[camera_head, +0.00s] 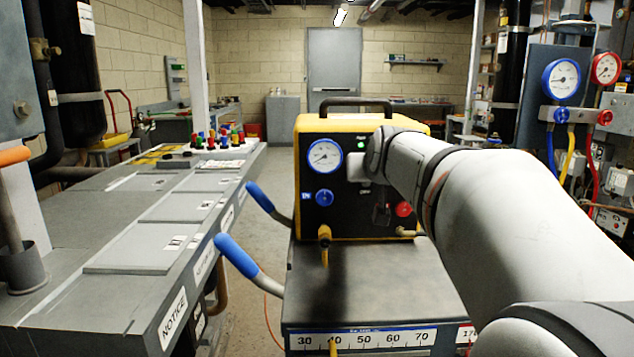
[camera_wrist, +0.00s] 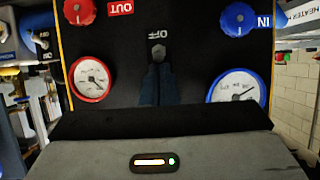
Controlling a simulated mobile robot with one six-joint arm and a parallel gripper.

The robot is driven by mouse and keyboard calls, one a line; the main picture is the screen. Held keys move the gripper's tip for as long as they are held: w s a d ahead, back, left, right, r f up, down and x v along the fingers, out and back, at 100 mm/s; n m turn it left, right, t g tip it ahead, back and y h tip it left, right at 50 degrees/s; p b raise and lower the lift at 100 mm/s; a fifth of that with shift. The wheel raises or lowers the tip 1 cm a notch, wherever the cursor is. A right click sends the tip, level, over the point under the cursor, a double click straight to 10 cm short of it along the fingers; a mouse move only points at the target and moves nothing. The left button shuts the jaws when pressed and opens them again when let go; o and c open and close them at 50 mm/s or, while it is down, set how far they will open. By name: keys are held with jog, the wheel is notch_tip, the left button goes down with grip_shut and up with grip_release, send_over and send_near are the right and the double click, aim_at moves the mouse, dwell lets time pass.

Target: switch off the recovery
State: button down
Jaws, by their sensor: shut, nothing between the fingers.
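The recovery machine (camera_head: 345,226) is a yellow-framed box with a black front panel, standing on a dark cart. A small green light (camera_head: 360,144) glows on its panel. In the wrist view the panel (camera_wrist: 118,60) appears upside down, with a small metal switch (camera_wrist: 158,50) beside an inverted OFF label (camera_wrist: 160,34). My gripper (camera_wrist: 157,70) is shut and empty, its dark fingertips just by the switch; I cannot tell whether they touch it. In the head view my gripper (camera_head: 382,212) is in front of the panel, and my arm hides the panel's right part.
The panel carries a blue gauge (camera_head: 324,156), a blue IN knob (camera_head: 324,197), a red knob (camera_head: 403,209) and a red gauge (camera_wrist: 91,79). Blue-gripped handles (camera_head: 237,256) stick out left of the cart. A grey bench (camera_head: 120,300) stands left; another gauge set (camera_head: 561,79) is right.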

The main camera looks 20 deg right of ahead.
jog(key=shift+s+f+t+b, duration=0.15)
jog(key=shift+f+t+b, duration=0.2)
jog(key=shift+b, duration=0.45)
jog(key=shift+s+f+b, duration=0.1)
jog(key=shift+f+b, duration=0.1)
jog(key=shift+b, duration=0.4)
jog(key=shift+a+r, duration=0.1)
jog(key=shift+r, duration=0.05)
jog(key=shift+r+p, duration=0.65)
jog(key=shift+r, duration=0.1)
